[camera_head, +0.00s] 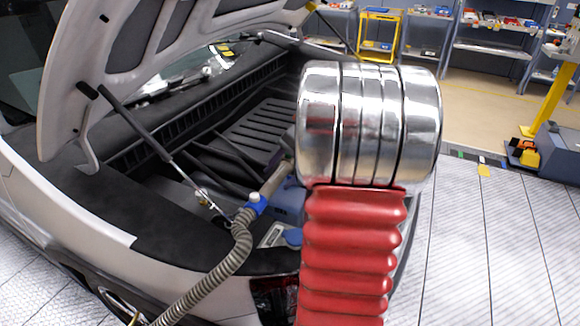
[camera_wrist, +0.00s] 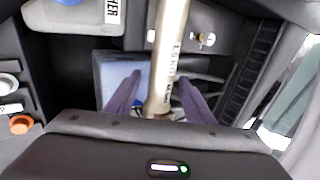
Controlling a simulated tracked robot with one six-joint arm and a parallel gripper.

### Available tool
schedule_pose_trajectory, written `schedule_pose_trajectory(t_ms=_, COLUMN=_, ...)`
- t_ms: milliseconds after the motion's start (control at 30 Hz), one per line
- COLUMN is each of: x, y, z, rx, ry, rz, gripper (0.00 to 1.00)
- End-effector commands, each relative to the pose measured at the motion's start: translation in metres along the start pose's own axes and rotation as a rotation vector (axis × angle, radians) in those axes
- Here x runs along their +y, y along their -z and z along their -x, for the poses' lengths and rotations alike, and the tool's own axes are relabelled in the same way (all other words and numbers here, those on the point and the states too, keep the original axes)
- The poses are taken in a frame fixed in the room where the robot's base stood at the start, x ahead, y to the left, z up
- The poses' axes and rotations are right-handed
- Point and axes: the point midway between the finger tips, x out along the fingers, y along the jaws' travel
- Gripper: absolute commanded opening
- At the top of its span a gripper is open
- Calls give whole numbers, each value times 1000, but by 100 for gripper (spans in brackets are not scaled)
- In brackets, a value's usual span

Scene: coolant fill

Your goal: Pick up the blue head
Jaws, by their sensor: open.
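A beige tube (camera_head: 271,183) with a blue collar (camera_head: 256,204) at its lower end joins a grey ribbed hose (camera_head: 226,255) at the open car compartment. This blue-collared piece looks like the blue head. In the wrist view, the beige tube (camera_wrist: 166,55) with printed letters runs between the two purple fingers of my gripper (camera_wrist: 159,80). A small blue bit (camera_wrist: 138,103) shows beside the left finger. My gripper is open around the tube, with gaps on both sides; contact is not visible. In the head view my arm hides most of the gripper.
The raised lid (camera_head: 130,60) and its strut (camera_head: 140,122) stand close on the left. A blue cap (camera_head: 292,237) sits near the compartment's front edge. In the wrist view, a pale tank (camera_wrist: 75,15) and an orange cap (camera_wrist: 20,124) are nearby. Shelves (camera_head: 495,48) stand behind open floor.

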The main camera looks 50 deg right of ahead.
Motion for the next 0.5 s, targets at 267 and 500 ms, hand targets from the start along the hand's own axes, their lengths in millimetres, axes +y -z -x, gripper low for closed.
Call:
schedule_pose_trajectory(t_ms=267, x=0, y=0, z=1, rx=1, ry=0, rz=-1, gripper=48)
schedule_pose_trajectory(t_ms=500, x=0, y=0, z=1, rx=1, ry=0, rz=-1, gripper=40)
